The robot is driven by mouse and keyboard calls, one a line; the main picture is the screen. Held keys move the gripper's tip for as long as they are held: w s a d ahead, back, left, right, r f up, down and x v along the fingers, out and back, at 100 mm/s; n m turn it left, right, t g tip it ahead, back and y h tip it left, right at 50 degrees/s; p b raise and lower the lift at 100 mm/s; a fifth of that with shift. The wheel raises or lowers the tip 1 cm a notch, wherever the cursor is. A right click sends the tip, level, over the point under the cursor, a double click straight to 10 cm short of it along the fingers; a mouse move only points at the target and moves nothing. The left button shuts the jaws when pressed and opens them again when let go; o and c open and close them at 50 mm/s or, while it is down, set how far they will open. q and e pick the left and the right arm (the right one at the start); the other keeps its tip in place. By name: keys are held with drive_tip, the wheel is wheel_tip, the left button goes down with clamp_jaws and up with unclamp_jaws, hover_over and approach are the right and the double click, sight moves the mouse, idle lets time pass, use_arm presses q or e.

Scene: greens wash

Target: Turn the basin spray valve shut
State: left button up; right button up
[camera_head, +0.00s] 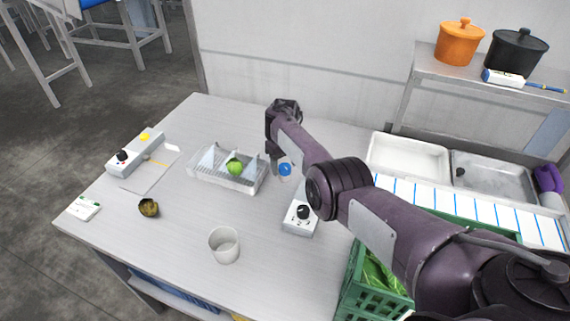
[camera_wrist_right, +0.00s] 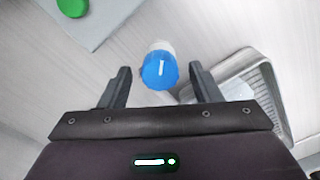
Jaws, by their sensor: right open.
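A round blue knob with a white line on its top (camera_wrist_right: 159,72), on a pale body, looks like the spray valve. In the head view the blue knob (camera_head: 285,170) stands just right of the clear divided basin (camera_head: 217,184), partly beside my arm. My right gripper (camera_wrist_right: 160,68) is open, with one finger on each side of the knob in the wrist view. I see gaps on both sides and cannot tell its height above the knob. In the head view the right gripper (camera_head: 272,143) is mostly hidden by its wrist. My left gripper is not in view.
A green round item sits in the basin (camera_head: 235,167). A control box with a black knob (camera_head: 300,217), a clear cup (camera_head: 224,245) and a green crate (camera_head: 360,285) stand nearby. Another knob box (camera_head: 122,157) and a dark round item (camera_head: 148,208) lie left. White trays (camera_head: 408,160) stand right.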

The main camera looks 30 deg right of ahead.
drive_tip(key=shift+a, duration=0.1)
drive_tip(key=c, duration=1)
